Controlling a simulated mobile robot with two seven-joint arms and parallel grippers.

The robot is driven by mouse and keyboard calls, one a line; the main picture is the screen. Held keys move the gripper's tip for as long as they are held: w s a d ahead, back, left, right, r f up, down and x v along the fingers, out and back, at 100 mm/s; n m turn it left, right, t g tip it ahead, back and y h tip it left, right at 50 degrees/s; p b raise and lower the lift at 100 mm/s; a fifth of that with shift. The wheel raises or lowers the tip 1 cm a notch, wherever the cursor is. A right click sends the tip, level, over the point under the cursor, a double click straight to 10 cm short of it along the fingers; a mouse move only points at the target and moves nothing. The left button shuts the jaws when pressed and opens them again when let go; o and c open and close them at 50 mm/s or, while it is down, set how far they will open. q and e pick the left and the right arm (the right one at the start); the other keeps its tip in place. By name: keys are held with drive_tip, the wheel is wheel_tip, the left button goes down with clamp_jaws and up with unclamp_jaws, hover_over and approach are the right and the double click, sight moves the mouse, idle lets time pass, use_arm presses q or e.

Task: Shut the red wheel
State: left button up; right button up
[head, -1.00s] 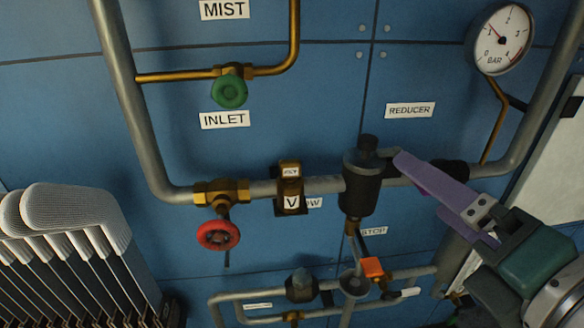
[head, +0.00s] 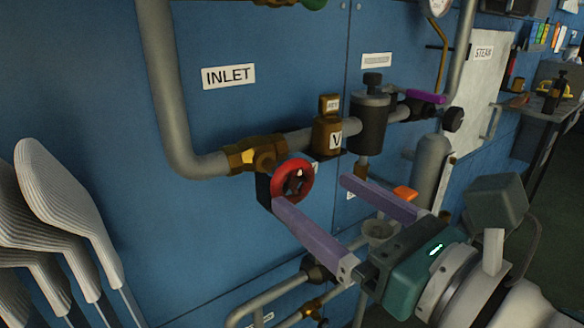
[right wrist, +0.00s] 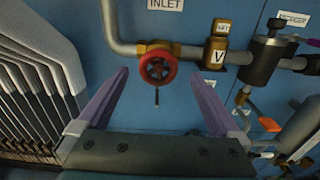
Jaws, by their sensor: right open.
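The red wheel (head: 292,181) sits on a brass valve (head: 258,155) in the grey pipe, below the INLET label. In the right wrist view the red wheel (right wrist: 158,67) shows ahead of the fingertips, between them across the picture. My right gripper (head: 310,190) is open, with its two purple fingers apart and pointing at the wheel. In the head view the near finger's tip overlaps the wheel's lower edge; I cannot tell whether it touches. In the right wrist view the gripper (right wrist: 163,75) holds nothing. My left gripper is not in view.
Grey ribbed sock boards (head: 62,205) stand at the left. A brass block marked V (head: 327,135) and a dark cylinder (head: 370,122) sit on the pipe right of the wheel. More pipes (head: 262,303) run below. An orange handle (head: 405,193) is beyond the far finger.

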sight(297, 181)
drive_tip(key=x, duration=0.6)
drive_tip(key=shift+s+b, duration=0.1)
drive_tip(key=shift+b, duration=0.2)
drive_tip(key=c, duration=1.3)
